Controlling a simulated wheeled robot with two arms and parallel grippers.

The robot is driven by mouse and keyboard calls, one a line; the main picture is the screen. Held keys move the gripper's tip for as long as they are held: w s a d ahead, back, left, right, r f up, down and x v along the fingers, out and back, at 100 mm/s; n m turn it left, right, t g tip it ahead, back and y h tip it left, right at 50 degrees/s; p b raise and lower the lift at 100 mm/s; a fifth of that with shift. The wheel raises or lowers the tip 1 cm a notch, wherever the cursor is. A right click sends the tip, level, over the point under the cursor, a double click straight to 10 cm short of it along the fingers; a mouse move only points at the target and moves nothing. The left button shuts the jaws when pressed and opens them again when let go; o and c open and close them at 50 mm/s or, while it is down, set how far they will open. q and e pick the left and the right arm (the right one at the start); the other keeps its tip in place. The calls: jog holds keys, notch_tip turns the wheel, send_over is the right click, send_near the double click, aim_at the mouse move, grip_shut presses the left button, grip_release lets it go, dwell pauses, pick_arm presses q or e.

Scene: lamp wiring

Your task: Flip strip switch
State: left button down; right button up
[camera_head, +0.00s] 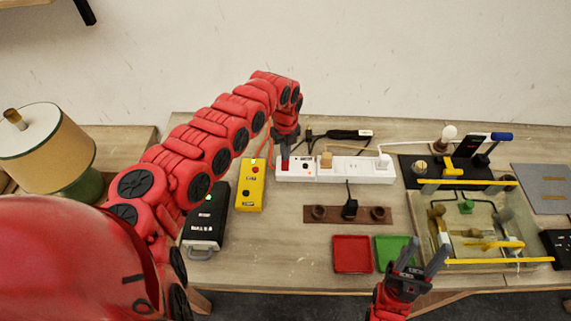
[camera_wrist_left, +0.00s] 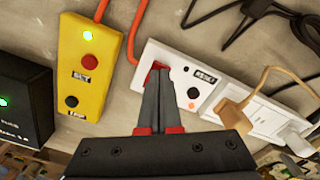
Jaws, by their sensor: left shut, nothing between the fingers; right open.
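The white power strip (camera_head: 345,170) lies along the back of the table. In the left wrist view its near end (camera_wrist_left: 195,62) shows a red switch (camera_wrist_left: 155,70), a label and a black button with a small orange light. My left gripper (camera_head: 285,160) is shut and empty, pointing down at the strip's left end. In the left wrist view the shut fingertips (camera_wrist_left: 161,74) are at the red switch and partly cover it; I cannot tell whether they touch. My right gripper (camera_head: 419,257) is open and empty near the table's front edge.
A yellow control box (camera_head: 250,186) with a lit green light and a black box (camera_head: 206,220) stand left of the strip. Plugs and cords occupy the strip's right part. A brown socket board (camera_head: 335,214), a red tray (camera_head: 352,254) and a green tray (camera_head: 390,246) lie in front.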

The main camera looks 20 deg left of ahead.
pick_arm(q)
jog(key=shift+f+b, duration=0.3)
jog(key=shift+f, duration=0.15)
jog(key=shift+r+p, duration=2.2)
jog(key=shift+r, duration=1.35)
jog(key=shift+s+f, duration=0.1)
